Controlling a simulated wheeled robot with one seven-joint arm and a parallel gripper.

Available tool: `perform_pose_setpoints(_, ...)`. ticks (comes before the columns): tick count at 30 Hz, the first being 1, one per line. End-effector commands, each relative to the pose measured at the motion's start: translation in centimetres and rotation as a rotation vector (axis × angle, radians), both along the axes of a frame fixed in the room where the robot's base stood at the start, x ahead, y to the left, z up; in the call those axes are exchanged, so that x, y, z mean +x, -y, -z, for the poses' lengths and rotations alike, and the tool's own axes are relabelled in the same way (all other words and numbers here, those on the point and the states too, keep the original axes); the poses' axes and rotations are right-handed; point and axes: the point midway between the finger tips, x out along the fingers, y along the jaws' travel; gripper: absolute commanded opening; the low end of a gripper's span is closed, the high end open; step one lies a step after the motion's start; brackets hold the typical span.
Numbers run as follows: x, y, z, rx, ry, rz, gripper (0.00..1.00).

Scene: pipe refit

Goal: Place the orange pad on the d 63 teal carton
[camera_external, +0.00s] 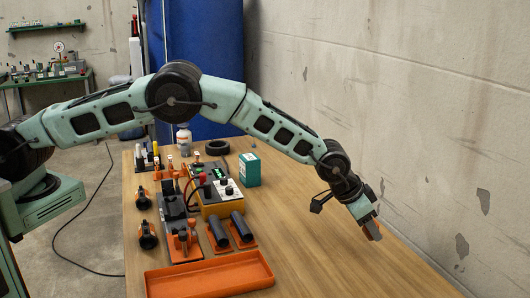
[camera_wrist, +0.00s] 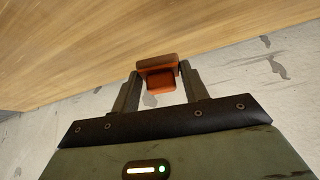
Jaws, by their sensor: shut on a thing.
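My gripper (camera_wrist: 158,84) is shut on the orange pad (camera_wrist: 157,64), which sits between the two fingertips in the wrist view. In the external view my gripper (camera_external: 373,232) is at the right, near the wall and over the right side of the table, with a bit of orange at its tip. The teal carton (camera_external: 250,170) stands upright on the table, left of my gripper and well apart from it. Its lettering is too small to read. Its top looks bare.
A yellow control box (camera_external: 222,207) with knobs stands left of the carton. Dark pipe pieces (camera_external: 241,228), clamps (camera_external: 185,240) and an empty-looking orange tray (camera_external: 210,277) lie nearer. A black ring (camera_external: 217,147) lies behind. The table's right part (camera_external: 330,250) is clear up to the wall (camera_external: 420,110).

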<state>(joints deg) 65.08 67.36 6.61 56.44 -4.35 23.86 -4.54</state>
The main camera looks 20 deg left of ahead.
Motion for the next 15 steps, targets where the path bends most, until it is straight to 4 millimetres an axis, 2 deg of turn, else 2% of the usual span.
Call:
perform_pose_setpoints(4, 0.0, 0.0, -1.5, -0.001, 0.000, -0.001, 0.23)
perform_pose_setpoints(9, 0.5, -0.4, -2.0, 0.002, -0.001, -0.013, 0.23)
perform_pose_setpoints(11, 1.3, -1.0, -2.2, 0.001, 0.000, -0.036, 0.23)
perform_pose_setpoints(15, 4.7, -4.2, -2.8, 0.002, 0.002, -0.146, 0.23)
